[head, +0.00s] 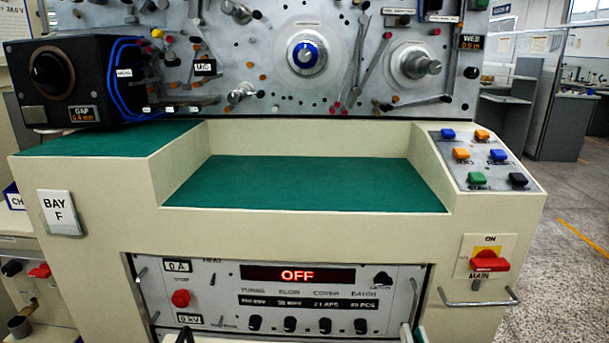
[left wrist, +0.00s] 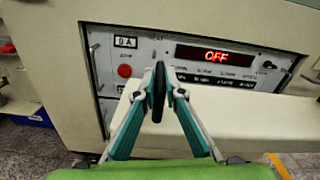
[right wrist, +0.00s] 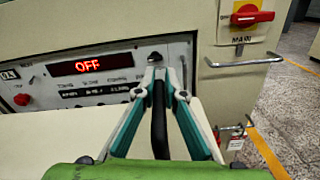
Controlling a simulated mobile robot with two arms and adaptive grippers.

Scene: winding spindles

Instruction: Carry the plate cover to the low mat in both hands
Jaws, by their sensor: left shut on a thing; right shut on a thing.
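A cream panel, apparently the plate cover, spans between my grippers in front of the console; it shows at the right of the left wrist view (left wrist: 245,115) and the left of the right wrist view (right wrist: 60,130). My left gripper (left wrist: 158,92) is shut on a black handle at its left end. My right gripper (right wrist: 157,80) is shut on a black handle at its right end. In the head view only tips of my right gripper (head: 412,333) show at the bottom edge; most of the cover is out of frame. The low green mat (head: 305,185) lies bare in the console recess.
A raised green ledge (head: 110,140) bears a black gauge box (head: 75,80) left of the recess. A button panel (head: 485,160) is at its right. The instrument panel (head: 280,290) with metal handles and the red main switch (head: 488,264) are on the console front.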

